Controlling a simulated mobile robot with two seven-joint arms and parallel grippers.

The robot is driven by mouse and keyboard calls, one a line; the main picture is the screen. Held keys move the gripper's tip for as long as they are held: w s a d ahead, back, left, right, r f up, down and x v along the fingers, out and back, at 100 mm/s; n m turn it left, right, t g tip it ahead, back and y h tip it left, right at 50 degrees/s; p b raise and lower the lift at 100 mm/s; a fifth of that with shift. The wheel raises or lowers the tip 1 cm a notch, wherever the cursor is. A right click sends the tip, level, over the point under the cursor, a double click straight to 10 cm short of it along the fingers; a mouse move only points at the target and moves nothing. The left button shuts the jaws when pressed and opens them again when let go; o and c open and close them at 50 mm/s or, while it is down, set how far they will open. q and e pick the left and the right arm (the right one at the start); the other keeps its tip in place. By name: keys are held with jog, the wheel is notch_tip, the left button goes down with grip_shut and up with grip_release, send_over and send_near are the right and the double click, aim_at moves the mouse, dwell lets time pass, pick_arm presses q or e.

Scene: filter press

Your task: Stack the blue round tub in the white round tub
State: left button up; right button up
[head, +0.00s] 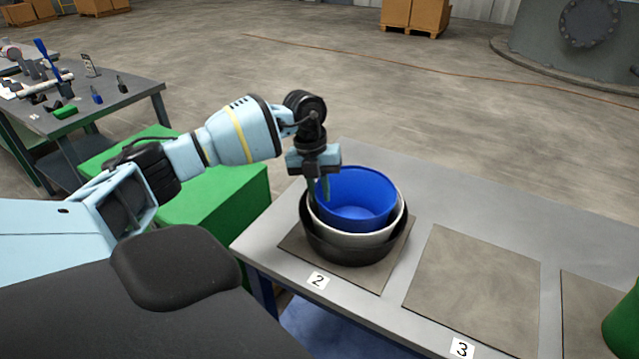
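The blue round tub (356,198) sits upright inside the white round tub (352,238), with its rim standing above the white rim. The white tub is itself inside a black round tub (350,256) on the mat marked 2. My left gripper (320,192) points down at the left side of the blue tub's rim, with one finger inside the wall and one outside. I cannot tell whether the fingers press on the rim. The blue tub's underside is hidden, so its contact with the white tub does not show. My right gripper is out of view.
The tubs stand near the left end of a grey table (480,205). An empty mat (475,290) marked 3 lies to their right. A green object (625,325) is cut off at the right edge. A green box (220,200) stands left of the table.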

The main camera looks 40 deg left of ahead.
pick_arm(q)
jog(key=shift+r, duration=0.55)
notch_tip(320, 180, up, 12)
jog(key=a, duration=0.2)
jog(key=shift+a, duration=0.15)
jog(key=shift+s+f, duration=0.1)
